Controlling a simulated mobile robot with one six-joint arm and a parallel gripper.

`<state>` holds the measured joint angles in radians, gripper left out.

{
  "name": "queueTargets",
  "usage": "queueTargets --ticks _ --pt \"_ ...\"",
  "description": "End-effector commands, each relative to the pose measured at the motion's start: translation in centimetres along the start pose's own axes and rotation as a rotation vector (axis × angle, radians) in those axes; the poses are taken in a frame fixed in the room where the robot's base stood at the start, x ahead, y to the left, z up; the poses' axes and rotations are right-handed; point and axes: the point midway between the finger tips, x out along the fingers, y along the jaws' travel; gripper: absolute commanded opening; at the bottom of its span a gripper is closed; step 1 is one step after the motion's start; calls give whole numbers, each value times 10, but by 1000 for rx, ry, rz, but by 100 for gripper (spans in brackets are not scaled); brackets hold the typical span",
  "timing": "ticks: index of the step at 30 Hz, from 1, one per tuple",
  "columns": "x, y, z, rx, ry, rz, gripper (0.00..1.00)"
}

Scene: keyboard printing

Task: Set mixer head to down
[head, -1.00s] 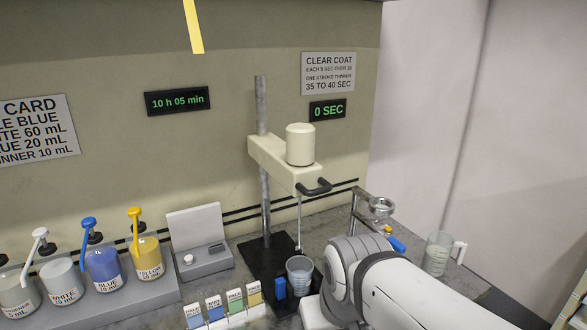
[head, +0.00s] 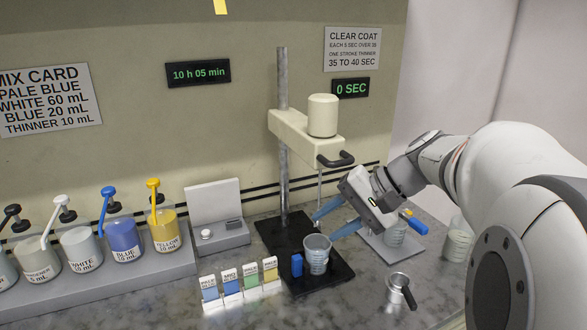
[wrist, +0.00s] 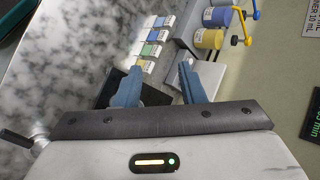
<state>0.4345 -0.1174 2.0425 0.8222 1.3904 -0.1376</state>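The mixer head (head: 290,128) is a cream arm with a cylindrical motor housing (head: 322,115), carried high on a grey post (head: 282,80). A dark handle (head: 336,160) sticks out at its front. A thin stirring rod (head: 320,185) hangs from it; its lower end is hard to make out near my fingers. A clear cup (head: 317,255) stands below on the black base plate (head: 325,282). My gripper (head: 325,226) is open and empty, below the handle and just above the cup. In the wrist view its blue fingers (wrist: 158,68) are apart; the mixer head is not recognisable there.
A blue block (head: 297,265) sits beside the cup. Several colour cards (head: 230,285) stand left of the base, with pump bottles (head: 124,240) behind. A small metal cup with a black handle (head: 398,288) lies front right. A clear jug (head: 458,243) stands at right.

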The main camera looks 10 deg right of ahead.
Motion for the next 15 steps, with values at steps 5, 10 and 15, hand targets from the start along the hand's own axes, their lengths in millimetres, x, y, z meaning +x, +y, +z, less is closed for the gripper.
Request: queueTargets --ticks 5,10,15 --pt "-54 -12 -77 74 16 -367 36" --pt "-98 -14 -110 61 43 -566 36" --pt "-107 -19 -118 49 51 -620 36"
